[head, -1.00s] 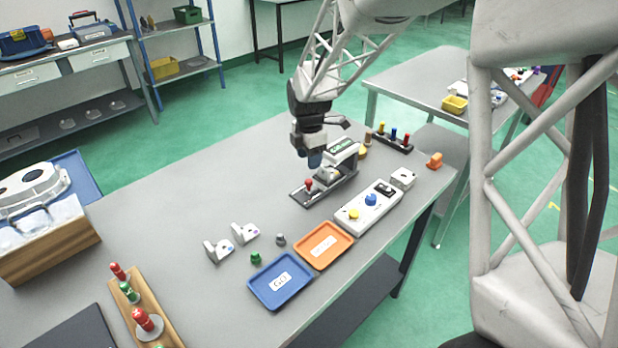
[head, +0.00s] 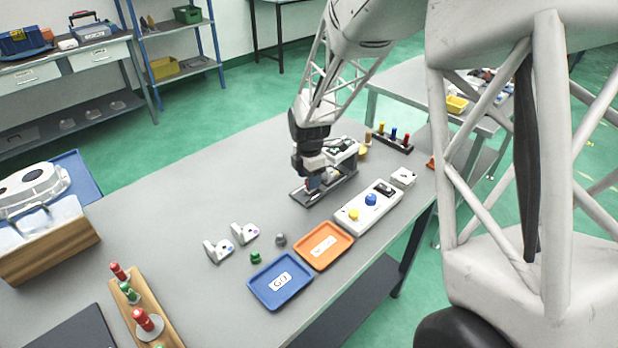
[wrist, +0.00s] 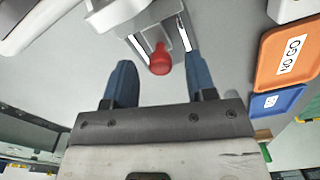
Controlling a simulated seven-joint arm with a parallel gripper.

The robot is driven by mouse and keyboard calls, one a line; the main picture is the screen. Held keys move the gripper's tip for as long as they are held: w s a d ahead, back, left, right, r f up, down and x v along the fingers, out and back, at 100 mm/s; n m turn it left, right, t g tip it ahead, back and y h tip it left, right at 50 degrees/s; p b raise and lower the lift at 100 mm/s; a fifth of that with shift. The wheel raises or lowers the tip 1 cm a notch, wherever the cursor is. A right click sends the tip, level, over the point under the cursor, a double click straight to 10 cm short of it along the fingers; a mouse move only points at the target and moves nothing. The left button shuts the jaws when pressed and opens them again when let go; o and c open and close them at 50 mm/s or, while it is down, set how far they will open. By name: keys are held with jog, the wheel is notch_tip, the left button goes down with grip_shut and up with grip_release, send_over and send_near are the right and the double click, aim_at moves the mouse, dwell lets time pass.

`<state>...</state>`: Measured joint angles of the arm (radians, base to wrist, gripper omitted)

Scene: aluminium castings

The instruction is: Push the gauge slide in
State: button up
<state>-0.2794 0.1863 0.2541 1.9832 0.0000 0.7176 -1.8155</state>
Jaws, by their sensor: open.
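The gauge (head: 340,150) stands on a dark base plate (head: 335,189) in the middle of the table. In the wrist view its slide (wrist: 150,30) is a light grey bar with a red knob (wrist: 160,60) at the near end. My gripper (head: 312,186) is low over the front end of the base plate and hides the knob in the head view. In the wrist view my gripper (wrist: 158,82) is open, with one blue finger on each side of the red knob. The fingers look apart from the knob; whether one touches it I cannot tell.
A white panel (head: 350,218) with yellow and blue knobs lies to the right of the gauge. An orange tray (head: 349,240) and a blue tray (head: 255,290) lie in front. Two white brackets (head: 216,250) stand left of them.

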jog(key=shift+f, duration=0.3)
grip_shut()
jog(key=shift+w+d, duration=1.25)
grip_release()
jog(key=shift+r, duration=0.2)
notch_tip(320, 180, up, 8)
jog(key=shift+f, duration=0.25)
